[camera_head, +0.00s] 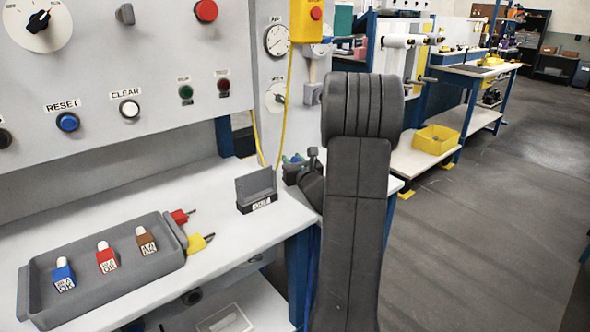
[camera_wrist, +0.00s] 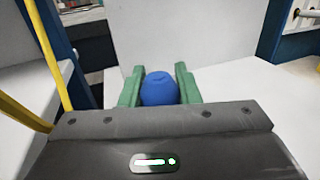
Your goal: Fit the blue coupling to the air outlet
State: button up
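A rounded blue coupling (camera_wrist: 159,89) sits between the two green fingers of my gripper (camera_wrist: 159,84) in the wrist view. The fingers touch it on both sides, so the gripper is shut on it. In the head view my gripper (camera_head: 293,160) shows small beside the panel's right end, above the bench, partly hidden by my arm. A white upright surface (camera_wrist: 190,35) lies ahead of the coupling. I cannot make out the air outlet for certain; a grey fitting (camera_head: 313,92) sits on the panel's right end, below the yellow box.
A grey tray (camera_head: 28,290) on the white bench holds blue, red and brown labelled pieces. Red and yellow plugs lie by its right end. A dark holder (camera_head: 256,187) stands near the bench's right end. A yellow cable (camera_head: 286,105) hangs beside the gauge (camera_head: 277,40).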

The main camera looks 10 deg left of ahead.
jog(key=c, duration=0.3)
jog(key=shift+c, duration=0.2)
jog(key=shift+r, duration=0.15)
jog(key=shift+r, duration=0.45)
jog(key=shift+r+p, duration=1)
jog(key=shift+r, duration=0.6)
